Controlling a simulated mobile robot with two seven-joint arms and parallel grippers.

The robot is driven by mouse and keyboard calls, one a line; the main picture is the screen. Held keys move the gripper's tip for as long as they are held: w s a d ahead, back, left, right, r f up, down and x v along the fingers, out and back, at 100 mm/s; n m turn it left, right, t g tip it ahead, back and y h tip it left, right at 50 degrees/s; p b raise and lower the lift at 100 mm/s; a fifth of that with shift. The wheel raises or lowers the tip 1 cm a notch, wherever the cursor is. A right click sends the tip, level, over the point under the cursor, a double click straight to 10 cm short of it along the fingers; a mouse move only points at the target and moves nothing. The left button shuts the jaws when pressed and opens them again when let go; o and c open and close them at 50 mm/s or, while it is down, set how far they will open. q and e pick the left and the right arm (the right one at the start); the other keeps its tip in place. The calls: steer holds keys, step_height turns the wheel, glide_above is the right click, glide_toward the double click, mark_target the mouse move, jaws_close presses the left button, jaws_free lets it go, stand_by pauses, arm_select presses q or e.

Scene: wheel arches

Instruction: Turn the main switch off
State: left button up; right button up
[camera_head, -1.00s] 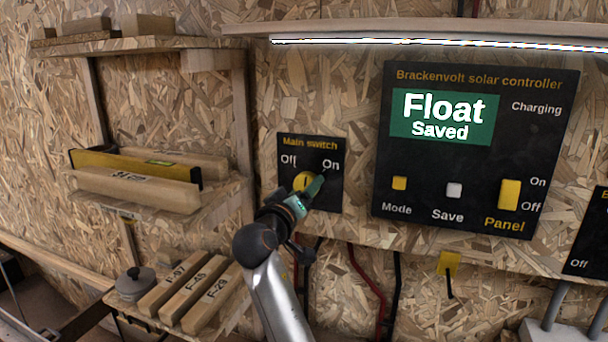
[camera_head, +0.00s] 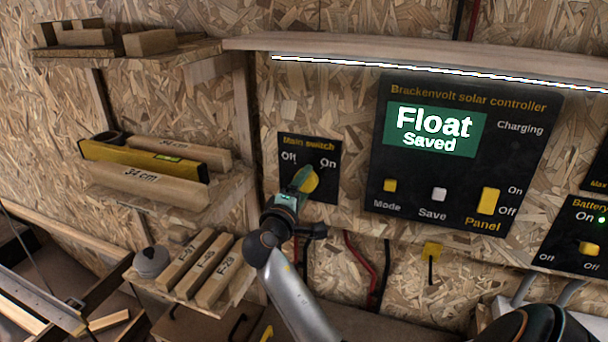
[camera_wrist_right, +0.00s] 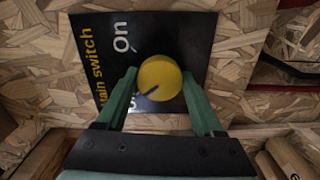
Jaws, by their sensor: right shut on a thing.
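The main switch plate (camera_head: 325,190) is black, on the board wall, with "Off" at its upper left and "On" at its upper right. Its round yellow knob (camera_head: 311,183) is partly covered by my right gripper (camera_head: 304,179). In the right wrist view the knob (camera_wrist_right: 161,77) sits between the two green fingers of my right gripper (camera_wrist_right: 160,82), which is shut on it. The dark mark on the knob points toward the "Off" label, which is partly hidden there. My left gripper is not in view.
The solar controller (camera_head: 380,150) is right of the switch, its screen reading "Float Saved". A battery panel (camera_head: 570,230) is at the far right. Shelves with wooden blocks (camera_head: 150,190) and a yellow level (camera_head: 110,154) are at left. A lighted shelf (camera_head: 420,62) runs above.

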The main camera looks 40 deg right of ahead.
steer(key=shift+r+n+p, duration=0.1)
steer(key=shift+n+p, duration=0.35)
steer(key=shift+n, duration=0.15)
steer(key=o, duration=1.4)
